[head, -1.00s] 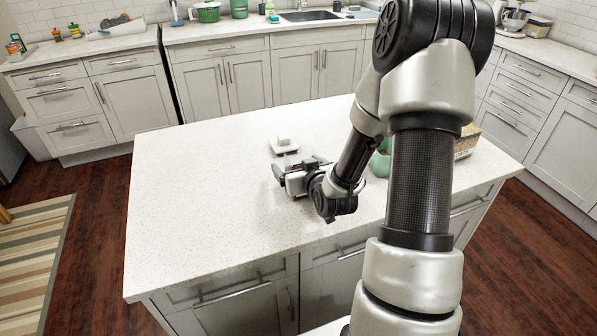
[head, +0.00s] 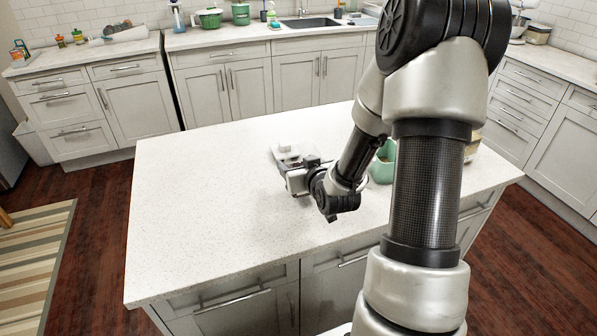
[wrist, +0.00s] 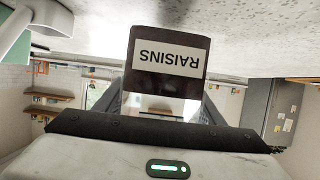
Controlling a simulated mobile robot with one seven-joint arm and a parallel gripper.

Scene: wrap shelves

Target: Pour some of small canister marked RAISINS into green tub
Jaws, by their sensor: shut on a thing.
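The small canister marked RAISINS (wrist: 165,78) is dark with a white label. In the wrist view it sits between the fingers of my gripper (wrist: 162,108), which is shut on it. The label reads upside down there, as does the room, so the canister looks about upright. In the head view my gripper (head: 292,170) is over the middle of the island, and the canister is hard to make out. The green tub (head: 381,171) stands on the island to the right of my gripper, partly hidden by my arm. Its inside is barely visible.
A white object (head: 286,147) lies on the island just behind my gripper. A clear container (head: 472,149) stands right of the tub, mostly hidden by my arm. The island top (head: 205,210) is clear at left and front.

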